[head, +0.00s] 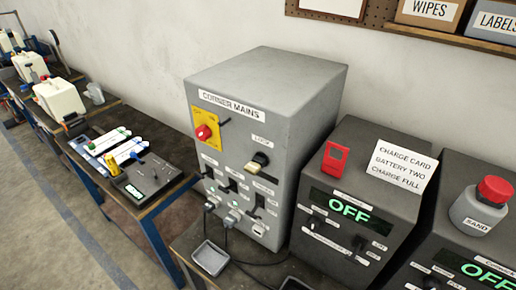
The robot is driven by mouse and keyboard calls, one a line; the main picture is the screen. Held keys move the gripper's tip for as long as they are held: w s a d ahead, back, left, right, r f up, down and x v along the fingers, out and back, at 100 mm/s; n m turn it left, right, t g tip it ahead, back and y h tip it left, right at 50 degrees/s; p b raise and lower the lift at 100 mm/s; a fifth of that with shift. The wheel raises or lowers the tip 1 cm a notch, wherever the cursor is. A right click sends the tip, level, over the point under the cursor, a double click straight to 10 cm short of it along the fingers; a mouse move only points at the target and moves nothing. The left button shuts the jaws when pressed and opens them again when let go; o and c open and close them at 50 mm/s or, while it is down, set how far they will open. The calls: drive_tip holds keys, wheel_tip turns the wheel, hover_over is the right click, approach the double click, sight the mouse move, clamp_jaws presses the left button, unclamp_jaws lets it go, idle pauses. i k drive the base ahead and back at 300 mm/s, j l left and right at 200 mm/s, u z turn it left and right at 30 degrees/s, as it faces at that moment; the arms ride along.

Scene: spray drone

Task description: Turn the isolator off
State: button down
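The grey cabinet labelled CORNER MAINS (272,85) stands on a bench in the middle of the head view. On its front is a yellow plate (203,117) with a red rotary knob (203,132), which looks like the isolator. A short dark piece juts out at the plate's right edge. I cannot read the knob's position. Below it are a switch marked LOCK (259,161), several black toggle switches and plugged-in cables. My gripper is not in view.
Right of the cabinet stand two dark units with green OFF displays (348,205), one bearing a red clip-like piece (335,158) and a charge card (401,165). A grey tray (210,258) and cables lie in front. A left bench holds a control box (146,178). Floor at left is clear.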

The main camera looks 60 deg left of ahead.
sight(202, 133)
drive_tip(key=u, duration=2.25)
